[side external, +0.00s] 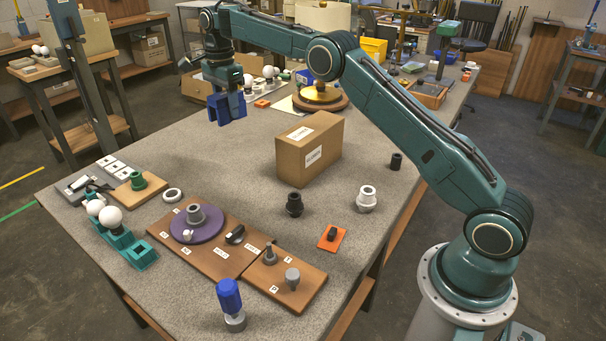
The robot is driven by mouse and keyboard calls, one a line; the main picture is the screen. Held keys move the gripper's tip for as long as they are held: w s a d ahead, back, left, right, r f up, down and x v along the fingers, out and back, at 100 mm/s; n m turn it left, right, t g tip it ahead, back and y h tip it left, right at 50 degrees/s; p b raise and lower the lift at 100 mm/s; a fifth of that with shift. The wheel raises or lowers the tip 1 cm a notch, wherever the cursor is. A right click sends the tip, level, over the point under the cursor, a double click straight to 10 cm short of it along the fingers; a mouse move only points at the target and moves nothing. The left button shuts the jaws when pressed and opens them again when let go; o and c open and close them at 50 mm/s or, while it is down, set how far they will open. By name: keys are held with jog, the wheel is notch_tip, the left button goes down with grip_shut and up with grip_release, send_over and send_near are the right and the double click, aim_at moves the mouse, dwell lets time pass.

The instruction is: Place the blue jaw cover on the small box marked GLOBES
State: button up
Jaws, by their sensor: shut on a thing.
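The blue jaw cover (226,109) is at my gripper (227,96), which is shut on it. It hangs in the air above the far left part of the table, with its two prongs pointing down. A small brown cardboard box (291,155) stands closed and upright near the table's middle. It has white labels on its top and front; the lettering is too small to read for certain. My gripper is left of and beyond this box, apart from it. The fingers are mostly hidden by the jaw cover.
A brown board (214,257) with a purple disc (197,226) lies at the front left. A blue-topped part (230,304) stands at the front edge. The tabletop left of the box is clear.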

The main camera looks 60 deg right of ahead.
jog(key=s+d+r, duration=0.6)
jog(key=d+r, duration=0.2)
jog(key=d, duration=0.2)
notch_tip(320, 180, up, 6)
jog(key=n, duration=0.2)
send_over(312, 126)
jog(key=shift+a+r, duration=0.1)
notch_tip(312, 126, down, 16)
jog(key=shift+r, duration=0.15)
jog(key=shift+f, duration=2.1)
jog(key=shift+f, duration=0.2)
